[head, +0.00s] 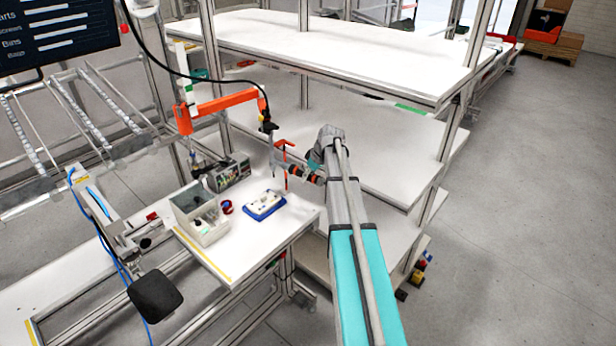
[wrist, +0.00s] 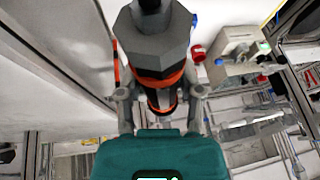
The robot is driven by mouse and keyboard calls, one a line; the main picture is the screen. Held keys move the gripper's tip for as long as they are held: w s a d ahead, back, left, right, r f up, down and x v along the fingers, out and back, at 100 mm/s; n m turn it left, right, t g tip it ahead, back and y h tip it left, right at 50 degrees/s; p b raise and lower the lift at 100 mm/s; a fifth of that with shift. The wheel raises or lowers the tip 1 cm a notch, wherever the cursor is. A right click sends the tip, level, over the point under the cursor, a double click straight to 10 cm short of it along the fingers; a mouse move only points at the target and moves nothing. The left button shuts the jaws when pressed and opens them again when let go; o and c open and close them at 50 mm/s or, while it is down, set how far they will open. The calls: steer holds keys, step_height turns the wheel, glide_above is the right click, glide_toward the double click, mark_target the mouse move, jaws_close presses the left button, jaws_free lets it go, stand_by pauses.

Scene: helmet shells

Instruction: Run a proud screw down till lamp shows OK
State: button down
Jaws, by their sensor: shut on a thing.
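My gripper (head: 305,174) is shut on a grey and orange screwdriver-like tool (wrist: 155,50), with one finger on each side of it in the wrist view. In the head view this is at the right end of the small workbench. A blue fixture (head: 252,214) with a pale part (head: 265,203) on it lies on the bench, left of and below my gripper and apart from it. Single screws are too small to make out. A grey box with a coloured front (head: 232,172) stands behind the fixture; I cannot read a lamp on it.
A grey bin (head: 212,233) and a red cup (head: 227,207) stand left of the fixture. An orange jointed arm (head: 225,103) with a black cable hangs above the bench. White shelves (head: 370,150) rise behind and right of my arm. The floor at right is clear.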

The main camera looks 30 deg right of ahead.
steer(key=shift+f+b, duration=1.6)
steer(key=shift+f, duration=0.4)
steer(key=shift+f+b, duration=1.9)
steer(key=shift+b, duration=0.1)
steer(key=shift+f+b, duration=1.6)
steer(key=shift+b, duration=0.05)
stand_by(1.5)
steer(key=shift+r, duration=0.1)
stand_by(0.3)
